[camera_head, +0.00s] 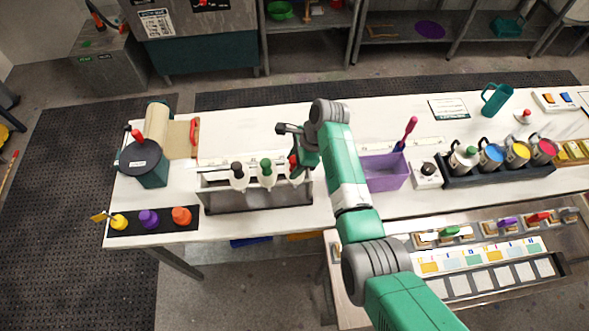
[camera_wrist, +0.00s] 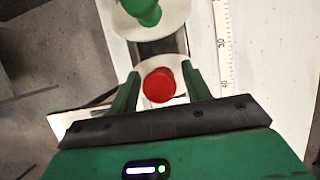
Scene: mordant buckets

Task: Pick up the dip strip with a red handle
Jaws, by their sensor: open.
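A grey and white rack (camera_head: 258,197) on the left half of the table holds a row of upright pieces with white collars and coloured handles. The red handle (camera_head: 293,160) is at the right end of the row, partly covered by my gripper (camera_head: 297,162). In the wrist view, the red handle (camera_wrist: 158,86) stands over a white round collar. My gripper (camera_wrist: 160,72) is open, with one green finger on each side of the red handle; contact cannot be told. The strip below the collar is hidden.
A green-handled piece (camera_head: 266,170) stands beside the red one, and a black-handled piece (camera_head: 238,175) is further left. A purple bin (camera_head: 383,175) is right of my arm. Bare table lies behind the rack.

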